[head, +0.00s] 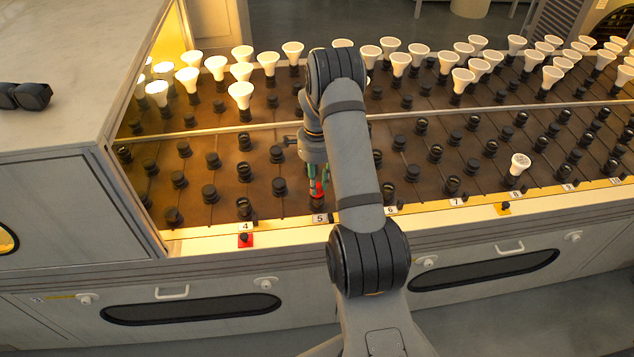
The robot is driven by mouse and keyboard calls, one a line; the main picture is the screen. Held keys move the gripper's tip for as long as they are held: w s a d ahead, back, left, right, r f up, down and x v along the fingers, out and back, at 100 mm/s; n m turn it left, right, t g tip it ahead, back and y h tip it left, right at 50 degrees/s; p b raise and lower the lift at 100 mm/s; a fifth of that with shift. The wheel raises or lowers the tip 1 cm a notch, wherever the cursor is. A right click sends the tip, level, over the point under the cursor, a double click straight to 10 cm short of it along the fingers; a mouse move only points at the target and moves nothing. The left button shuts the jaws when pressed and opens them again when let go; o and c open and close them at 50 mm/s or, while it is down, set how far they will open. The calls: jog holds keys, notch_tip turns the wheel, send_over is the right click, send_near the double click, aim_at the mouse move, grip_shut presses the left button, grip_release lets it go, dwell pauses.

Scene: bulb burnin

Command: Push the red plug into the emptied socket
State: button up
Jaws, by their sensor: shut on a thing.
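My gripper (317,178) points down over the front part of the brown socket board (215,235), behind the number 5 label. It is shut on the red plug (317,189), which shows as a small red piece between the fingertips. A dark socket (318,204) stands directly below the red plug. I cannot tell whether the plug touches this socket or hangs just above it. My arm hides part of the board to the right of the gripper.
White bulbs (240,92) stand in the rear rows, several lit at the left. One white bulb (519,166) stands alone near label 8. Dark sockets (244,172) fill the front rows. A red pad (246,240) and a yellow pad (503,209) lie on the front ledge.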

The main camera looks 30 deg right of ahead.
jog(key=shift+f+b, duration=0.35)
jog(key=shift+f, duration=0.15)
jog(key=o, duration=1.1)
jog(key=shift+r, duration=0.1)
notch_tip(320, 180, up, 12)
